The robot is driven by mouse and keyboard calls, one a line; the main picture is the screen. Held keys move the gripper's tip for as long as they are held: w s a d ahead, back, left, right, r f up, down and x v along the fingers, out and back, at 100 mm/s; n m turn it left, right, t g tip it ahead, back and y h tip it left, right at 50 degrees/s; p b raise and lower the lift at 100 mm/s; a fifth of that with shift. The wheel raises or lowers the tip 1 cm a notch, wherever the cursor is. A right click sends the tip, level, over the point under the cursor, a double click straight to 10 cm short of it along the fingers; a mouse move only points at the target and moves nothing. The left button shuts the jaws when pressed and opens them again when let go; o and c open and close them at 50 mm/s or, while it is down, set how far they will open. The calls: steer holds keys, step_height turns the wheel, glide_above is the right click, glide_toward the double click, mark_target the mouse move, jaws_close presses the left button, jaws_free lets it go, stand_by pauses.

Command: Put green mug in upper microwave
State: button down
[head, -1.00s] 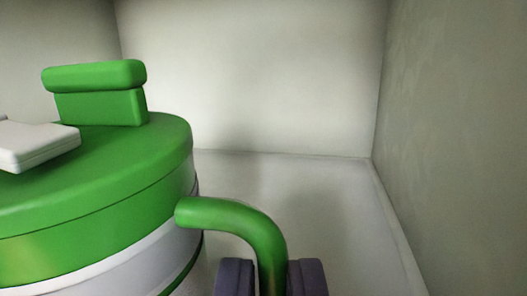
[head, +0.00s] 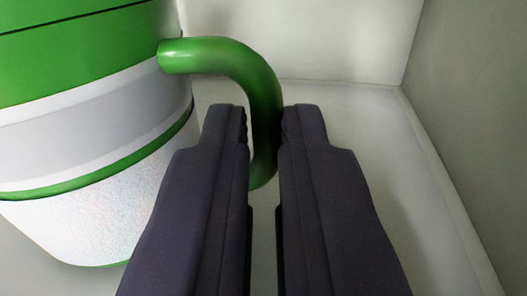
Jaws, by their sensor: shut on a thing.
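The green mug (head: 95,130) fills the left of the head view. It has a green upper part, a grey-white band and a pale speckled lower part. Its top is out of the frame. Its curved green handle (head: 245,62) reaches out to the right. My gripper (head: 264,122) has its two dark fingers on either side of the handle's downward part and is shut on it. The mug is inside a pale box-like chamber, which looks like the microwave interior (head: 320,45). I cannot tell whether the mug's base touches the floor.
The chamber's right wall (head: 470,110) stands to the right of my gripper. Pale floor (head: 400,190) lies clear between the fingers and that wall. The back wall is close behind the handle.

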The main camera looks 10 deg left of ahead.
steer(key=c, duration=1.2)
jaws_free()
steer(key=shift+w+f, duration=0.1)
steer(key=shift+o, duration=0.2)
steer(key=s+d, duration=0.1)
steer(key=s, duration=1.1)
steer(key=shift+d+r, duration=0.2)
